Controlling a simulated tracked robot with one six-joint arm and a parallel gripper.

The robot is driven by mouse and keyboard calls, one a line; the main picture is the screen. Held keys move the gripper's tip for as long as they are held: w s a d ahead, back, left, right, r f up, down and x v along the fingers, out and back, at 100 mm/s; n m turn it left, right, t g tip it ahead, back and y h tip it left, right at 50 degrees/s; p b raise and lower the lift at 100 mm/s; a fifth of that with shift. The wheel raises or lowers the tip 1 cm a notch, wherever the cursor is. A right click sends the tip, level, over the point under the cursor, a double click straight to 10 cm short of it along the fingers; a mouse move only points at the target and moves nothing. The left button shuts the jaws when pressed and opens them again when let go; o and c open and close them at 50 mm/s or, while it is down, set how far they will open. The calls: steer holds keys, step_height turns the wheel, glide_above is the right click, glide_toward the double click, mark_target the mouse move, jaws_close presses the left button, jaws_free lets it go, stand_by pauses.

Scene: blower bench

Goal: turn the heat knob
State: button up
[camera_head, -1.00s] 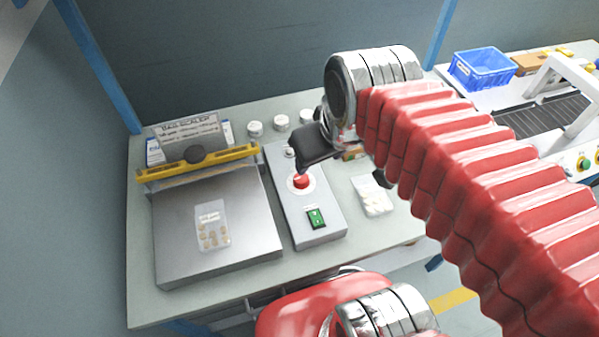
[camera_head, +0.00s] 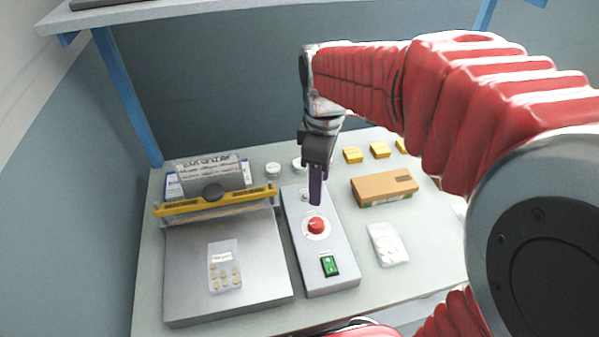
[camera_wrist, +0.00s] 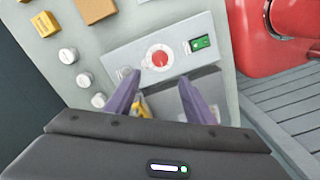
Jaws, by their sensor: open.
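The red heat knob (camera_head: 316,226) sits on a white round dial on the grey control box (camera_head: 341,270). The knob also shows in the wrist view (camera_wrist: 160,59), beyond the fingertips. My gripper (camera_head: 317,200) points down over the far end of the box, behind the knob in the head view. In the wrist view its two purple fingers (camera_wrist: 160,92) are spread apart with nothing between them. They are apart from the knob. A green switch (camera_head: 329,265) is on the near end of the box. A small light knob at the far end is partly hidden by the gripper.
The bag sealer with its yellow bar (camera_head: 215,200) and steel plate stands left of the box. A bag of tablets (camera_head: 226,266) lies on the plate. A white packet (camera_head: 387,244) and a cardboard box (camera_head: 384,188) lie to the right. White jars (camera_head: 273,170) stand behind.

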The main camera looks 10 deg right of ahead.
mark_target(316, 222)
stand_by(0.3)
step_height(316, 222, down, 14)
steer(key=shift+r, duration=0.1)
stand_by(0.7)
steer(key=shift+c, duration=0.5)
steer(key=c, duration=0.9)
steer(key=shift+a, duration=0.2)
steer(key=shift+c, duration=0.3)
steer(key=shift+d, duration=0.15)
